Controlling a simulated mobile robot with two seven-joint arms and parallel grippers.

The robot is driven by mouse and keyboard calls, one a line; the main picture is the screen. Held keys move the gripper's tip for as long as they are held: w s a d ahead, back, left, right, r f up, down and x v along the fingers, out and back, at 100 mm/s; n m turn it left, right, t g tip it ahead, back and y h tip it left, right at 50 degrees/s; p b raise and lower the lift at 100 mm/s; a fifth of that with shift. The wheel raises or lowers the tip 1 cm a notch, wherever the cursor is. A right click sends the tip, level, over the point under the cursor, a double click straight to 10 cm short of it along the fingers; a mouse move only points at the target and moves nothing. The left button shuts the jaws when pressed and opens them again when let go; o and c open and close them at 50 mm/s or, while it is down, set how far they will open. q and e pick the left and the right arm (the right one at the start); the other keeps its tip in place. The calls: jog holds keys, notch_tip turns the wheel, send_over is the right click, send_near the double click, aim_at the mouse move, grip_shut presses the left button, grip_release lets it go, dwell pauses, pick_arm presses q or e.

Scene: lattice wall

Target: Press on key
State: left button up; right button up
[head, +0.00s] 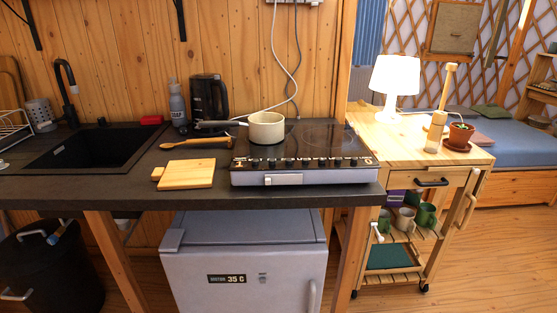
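A black-topped hob (302,152) sits on the dark counter. Its front control strip (300,163) carries a row of small dark knobs or keys. They are too small to tell which one is the on key. A pale handle-like bar (283,179) is on the hob's front edge. A cream saucepan (266,129) stands on the left part of the hob, its dark handle pointing left. Neither of my grippers is in view, and nothing covers the control strip.
A cutting board (187,174) and a wooden spoon (197,143) lie left of the hob. A black kettle (208,97) and a bottle (177,104) stand behind. A wooden cart (432,170) with a lit lamp (395,77) stands right. A small fridge (243,258) is below.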

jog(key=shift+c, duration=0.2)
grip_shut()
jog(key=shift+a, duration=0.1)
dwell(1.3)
